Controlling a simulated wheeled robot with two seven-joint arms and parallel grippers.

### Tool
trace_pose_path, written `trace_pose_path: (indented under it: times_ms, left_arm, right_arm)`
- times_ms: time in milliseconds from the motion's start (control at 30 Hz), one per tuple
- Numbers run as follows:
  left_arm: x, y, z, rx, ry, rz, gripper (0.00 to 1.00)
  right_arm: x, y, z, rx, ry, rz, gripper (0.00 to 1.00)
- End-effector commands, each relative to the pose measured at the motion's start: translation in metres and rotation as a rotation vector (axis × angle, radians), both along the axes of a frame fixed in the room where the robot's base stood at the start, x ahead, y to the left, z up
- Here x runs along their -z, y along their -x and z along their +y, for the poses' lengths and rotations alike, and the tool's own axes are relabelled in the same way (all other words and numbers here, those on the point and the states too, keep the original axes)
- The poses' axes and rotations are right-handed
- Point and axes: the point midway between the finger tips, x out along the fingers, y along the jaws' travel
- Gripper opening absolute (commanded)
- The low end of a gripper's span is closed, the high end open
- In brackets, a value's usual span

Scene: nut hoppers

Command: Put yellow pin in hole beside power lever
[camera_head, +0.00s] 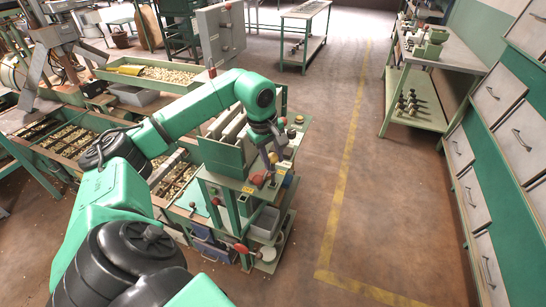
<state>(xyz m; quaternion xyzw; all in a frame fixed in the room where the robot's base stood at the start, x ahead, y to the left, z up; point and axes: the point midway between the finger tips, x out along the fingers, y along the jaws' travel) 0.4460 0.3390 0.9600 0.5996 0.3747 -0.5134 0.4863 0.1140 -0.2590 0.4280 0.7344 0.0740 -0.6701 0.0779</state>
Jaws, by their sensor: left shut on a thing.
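My left gripper (273,161) reaches down over the top of the green machine stand (225,158) in the middle of the view. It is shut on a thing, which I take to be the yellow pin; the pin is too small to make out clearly. A small yellow patch (281,169) shows right beside the fingertips. A red handle (262,178) sits on the stand's top, just left of and below the gripper. I cannot tell whether it is the power lever. The hole is not discernible. My right gripper is not in view.
A second red-knobbed lever (240,247) sticks out low at the stand's front. A grey bin (265,222) sits on its lower shelf. Hoppers of nuts (165,75) lie at left and behind. Drawers (495,95) line the right; the floor between is clear.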

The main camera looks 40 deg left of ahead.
Motion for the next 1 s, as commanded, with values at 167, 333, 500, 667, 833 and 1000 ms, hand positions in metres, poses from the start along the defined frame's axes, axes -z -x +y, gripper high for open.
trace_pose_path:
  times_ms: [167, 333, 500, 667, 833, 1000]
  left_arm:
    - [0.007, 0.0, 0.0, 0.0, 0.0, 0.0, 0.0]
    - [0.012, 0.0, 0.0, 0.0, 0.0, 0.0, 0.0]
    - [0.017, 0.0, 0.0, 0.0, 0.0, 0.0, 0.0]
    - [0.022, 0.0, 0.0, 0.0, 0.0, 0.0, 0.0]
    - [0.027, 0.0, 0.0, 0.0, 0.0, 0.0, 0.0]
    - [0.032, 0.0, 0.0, 0.0, 0.0, 0.0, 0.0]
  right_arm:
    - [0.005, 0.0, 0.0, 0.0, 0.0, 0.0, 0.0]
    - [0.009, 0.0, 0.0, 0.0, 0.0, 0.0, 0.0]
    - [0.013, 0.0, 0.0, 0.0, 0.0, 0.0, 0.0]
    - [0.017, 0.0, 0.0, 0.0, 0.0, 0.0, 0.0]
    - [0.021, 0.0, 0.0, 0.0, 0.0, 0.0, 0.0]
    - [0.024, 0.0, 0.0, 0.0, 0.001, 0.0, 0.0]
